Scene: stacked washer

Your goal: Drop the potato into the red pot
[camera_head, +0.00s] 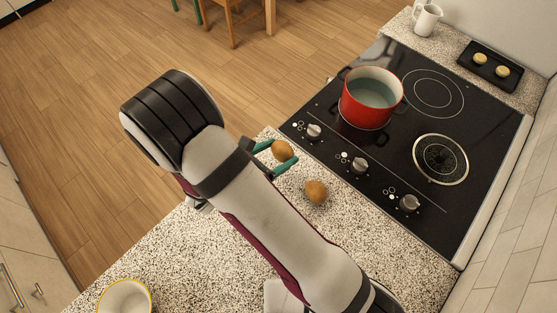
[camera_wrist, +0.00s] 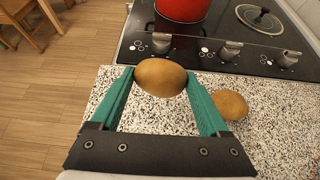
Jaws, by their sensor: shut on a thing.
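My gripper (camera_head: 278,158) has green fingers and is shut on a brown potato (camera_head: 282,150). In the wrist view the held potato (camera_wrist: 160,77) sits between the two fingertips, near the counter's edge by the stove. A second potato (camera_head: 316,191) lies on the speckled counter, to the right of my gripper; it also shows in the wrist view (camera_wrist: 230,104).
The black stove (camera_head: 420,205) has several knobs along its near edge. A lid-like disc (camera_head: 441,159) lies on the right burner. A black tray (camera_head: 490,66) with two round items and a white pitcher (camera_head: 427,19) stand behind. A yellow-rimmed bowl (camera_head: 125,297) is at the front left.

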